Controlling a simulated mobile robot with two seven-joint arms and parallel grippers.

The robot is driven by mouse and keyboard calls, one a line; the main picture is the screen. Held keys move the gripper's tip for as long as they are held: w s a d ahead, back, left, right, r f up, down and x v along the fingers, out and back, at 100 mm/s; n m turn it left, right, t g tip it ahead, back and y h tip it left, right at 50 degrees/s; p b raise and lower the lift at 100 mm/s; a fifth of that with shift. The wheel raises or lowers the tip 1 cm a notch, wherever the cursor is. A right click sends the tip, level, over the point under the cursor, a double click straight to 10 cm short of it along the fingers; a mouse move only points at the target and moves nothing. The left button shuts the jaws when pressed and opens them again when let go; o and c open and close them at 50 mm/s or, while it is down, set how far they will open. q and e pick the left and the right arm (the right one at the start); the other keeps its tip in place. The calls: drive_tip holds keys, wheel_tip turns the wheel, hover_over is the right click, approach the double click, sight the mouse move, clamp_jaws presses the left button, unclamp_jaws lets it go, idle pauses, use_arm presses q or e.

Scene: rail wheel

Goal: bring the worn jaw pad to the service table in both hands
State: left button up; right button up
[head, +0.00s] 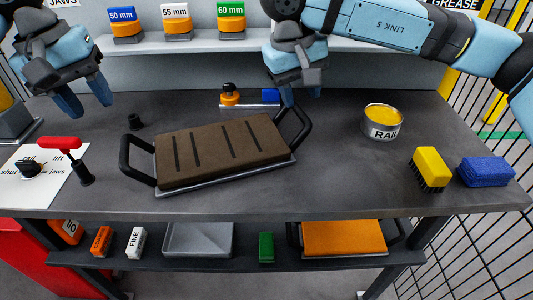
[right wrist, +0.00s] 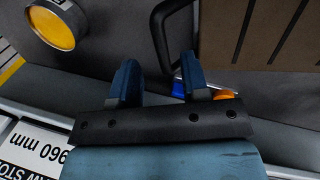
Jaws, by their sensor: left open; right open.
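The jaw pad (head: 222,150), a brown block with dark grooves on a metal plate, lies on the dark bench. It has a black handle at each end: the left handle (head: 133,160) and the right handle (head: 298,128). My left gripper (head: 85,98) is open and empty, above and left of the left handle. My right gripper (head: 301,95) is open above the right handle, apparently not gripping it. In the right wrist view the handle (right wrist: 158,40) shows beyond the open fingers, with the pad (right wrist: 260,30) beside it. No service table is clearly identifiable.
On the bench (head: 330,180) are a yellow-topped tin (head: 382,121), a yellow brush (head: 430,168), a blue cloth (head: 487,171), a red-handled lever (head: 70,155) and a black knob (head: 29,167). An orange pad (head: 343,238) and grey tray (head: 198,240) sit on the lower shelf. Bench front is clear.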

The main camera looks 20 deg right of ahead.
drive_tip(key=shift+v, duration=2.15)
